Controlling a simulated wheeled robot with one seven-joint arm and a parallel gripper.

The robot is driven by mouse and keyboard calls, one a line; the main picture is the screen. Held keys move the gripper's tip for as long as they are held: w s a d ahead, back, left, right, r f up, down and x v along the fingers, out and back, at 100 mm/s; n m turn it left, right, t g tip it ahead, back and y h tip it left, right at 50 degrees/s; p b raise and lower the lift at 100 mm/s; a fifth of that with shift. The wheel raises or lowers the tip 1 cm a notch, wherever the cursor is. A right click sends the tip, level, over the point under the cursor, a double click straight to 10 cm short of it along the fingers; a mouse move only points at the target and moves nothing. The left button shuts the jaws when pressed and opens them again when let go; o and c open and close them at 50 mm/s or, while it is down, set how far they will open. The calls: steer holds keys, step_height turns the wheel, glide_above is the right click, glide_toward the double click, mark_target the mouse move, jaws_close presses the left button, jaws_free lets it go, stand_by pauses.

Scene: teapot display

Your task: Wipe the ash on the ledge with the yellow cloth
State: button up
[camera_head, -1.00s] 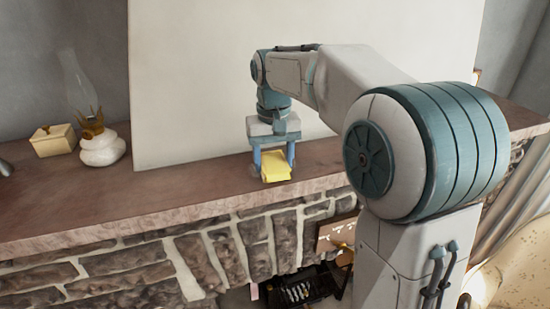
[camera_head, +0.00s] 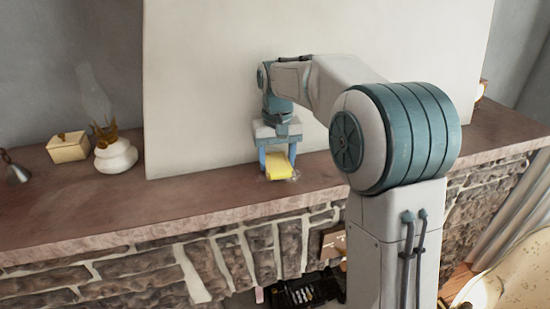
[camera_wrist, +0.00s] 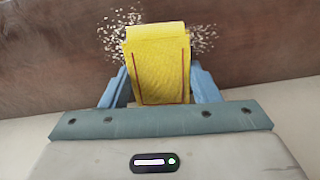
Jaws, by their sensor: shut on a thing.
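The yellow cloth (camera_head: 278,168) is a folded pad with dark red stitched lines, clear in the wrist view (camera_wrist: 158,65). My gripper (camera_head: 277,173) is shut on it, with a blue finger on each side, low at the ledge top. It also shows in the wrist view (camera_wrist: 160,82). The ash (camera_wrist: 203,40) is pale specks on the brown ledge (camera_head: 60,215). Specks show on both sides of the cloth's far end in the wrist view, and faintly beside the gripper in the head view. The cloth hides the ledge beneath it; I cannot tell whether it touches.
A large blank panel (camera_head: 215,80) stands behind the gripper. An oil lamp (camera_head: 115,155), a cream box (camera_head: 68,147) and a small grey bell-shaped object (camera_head: 16,172) stand on the ledge at left. The ledge between lamp and gripper is clear. Stonework lies below.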

mark_target(291, 186)
steer(key=shift+w+d, duration=0.1)
steer(key=shift+d, duration=0.6)
steer(key=shift+s+d+f+b, duration=0.15)
steer(key=shift+s+b, duration=0.45)
steer(key=shift+s, duration=0.6)
steer(key=shift+s+d+b, duration=0.25)
steer(key=shift+s+b, duration=0.35)
steer(key=shift+s, duration=0.55)
steer(key=shift+s+d+b, duration=0.25)
steer(key=shift+s+b, duration=0.05)
steer(key=shift+s, duration=0.8)
steer(key=shift+r, duration=0.2)
step_height(291, 186, up, 6)
steer(key=p, duration=0.5)
step_height(291, 186, up, 3)
steer(key=p, duration=0.3)
